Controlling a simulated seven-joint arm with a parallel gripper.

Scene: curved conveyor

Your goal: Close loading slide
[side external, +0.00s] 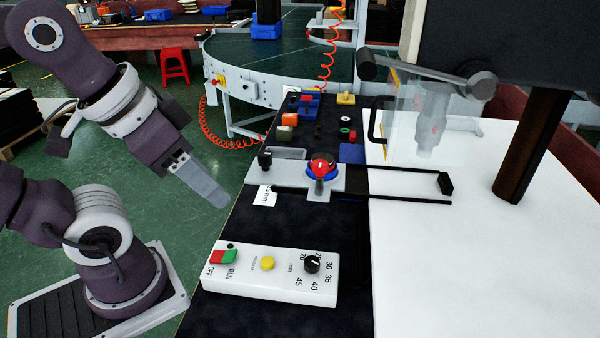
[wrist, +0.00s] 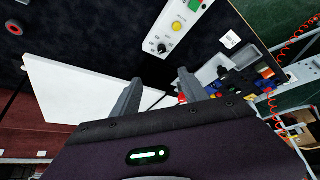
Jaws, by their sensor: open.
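The loading slide seems to be the grey plate (side external: 290,174) with two black rails (side external: 400,171) running right over the white table to a black end block (side external: 446,184). A red and blue knob (side external: 322,168) sits on the plate. My gripper (side external: 215,196) is left of the plate, above the floor side of the dark bench, apart from the slide. In the wrist view my gripper (wrist: 159,76) has its two fingers spread with nothing between them. The slide is partly hidden behind the right finger there.
A white control box (side external: 270,272) with red, green and yellow buttons and a dial stands on the bench in front. Coloured blocks (side external: 300,110) lie behind the slide. A clear guard (side external: 430,120) with a black handle stands at right. The curved conveyor (side external: 285,50) is behind.

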